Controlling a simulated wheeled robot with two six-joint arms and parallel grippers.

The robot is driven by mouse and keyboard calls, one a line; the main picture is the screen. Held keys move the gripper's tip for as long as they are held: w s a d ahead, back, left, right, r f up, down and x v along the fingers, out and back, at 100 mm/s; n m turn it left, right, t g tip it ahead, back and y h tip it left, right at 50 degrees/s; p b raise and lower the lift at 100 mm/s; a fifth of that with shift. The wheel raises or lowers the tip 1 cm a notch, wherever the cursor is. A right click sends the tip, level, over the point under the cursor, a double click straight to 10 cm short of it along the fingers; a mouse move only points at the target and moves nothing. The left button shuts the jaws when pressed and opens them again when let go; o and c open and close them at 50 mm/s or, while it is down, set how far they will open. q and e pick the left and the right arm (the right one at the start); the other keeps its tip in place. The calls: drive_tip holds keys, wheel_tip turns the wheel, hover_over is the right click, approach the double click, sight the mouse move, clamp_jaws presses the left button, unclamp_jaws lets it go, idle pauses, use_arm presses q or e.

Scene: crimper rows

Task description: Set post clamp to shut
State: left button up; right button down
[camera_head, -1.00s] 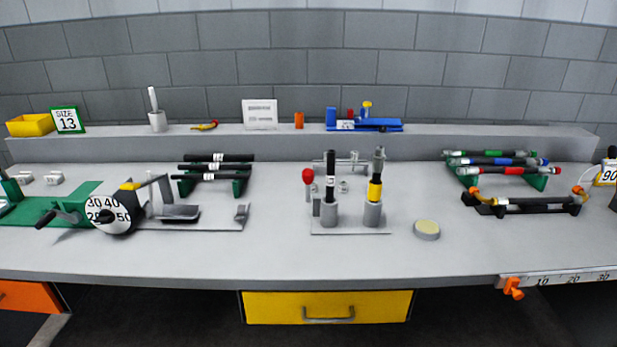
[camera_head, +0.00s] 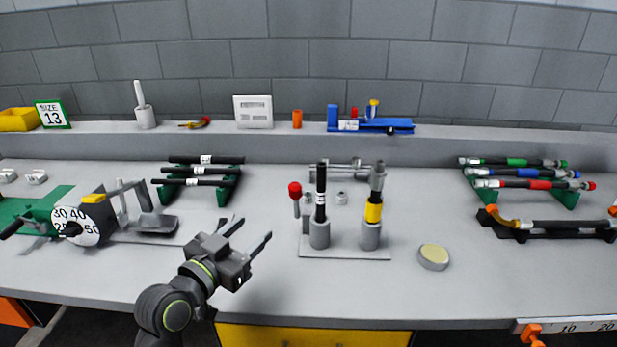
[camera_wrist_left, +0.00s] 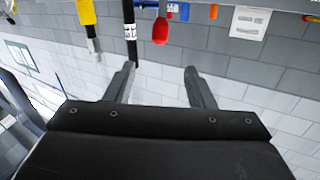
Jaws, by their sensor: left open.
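The post stand (camera_head: 345,253) is a grey plate in the middle of the bench with two grey cups. A black hose with a white label (camera_head: 320,190) stands upright in the left cup. A yellow-banded black hose with a metal end (camera_head: 373,212) stands in the right cup. A red-knobbed lever (camera_head: 295,190), seemingly the post clamp's handle, rises at the stand's left side. My left gripper (camera_head: 254,232) is open and empty, left of the stand and apart from it. The upside-down left wrist view shows the red knob (camera_wrist_left: 160,30) beyond the open fingers (camera_wrist_left: 161,84).
A dial press (camera_head: 80,225) stands at the left, with a rack of black hoses (camera_head: 200,170) behind it. A round pale-topped puck (camera_head: 433,257) lies right of the stand. Colour-banded hoses (camera_head: 520,172) rest on a rack at the right. The front middle bench is clear.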

use_arm(q)
approach(291, 192)
drive_tip(key=w, duration=0.1)
drive_tip(key=x, duration=0.9)
drive_tip(key=shift+w+d+r+p, duration=0.1)
drive_tip(key=shift+d+p, duration=0.25)
drive_tip(key=shift+p, duration=0.05)
drive_tip(key=shift+w+d, duration=0.25)
drive_tip(key=shift+w, duration=0.35)
drive_tip(key=shift+c, duration=0.7)
drive_tip(key=c, duration=0.7)
clamp_jaws()
use_arm(e)
drive_tip(key=shift+s+a+r, duration=0.1)
drive_tip(key=shift+s+a, duration=0.15)
drive_tip(key=shift+s, duration=0.4)
drive_tip(key=shift+s+a+r, duration=0.1)
drive_tip(key=shift+s+a, duration=0.1)
drive_tip(key=shift+s, duration=0.4)
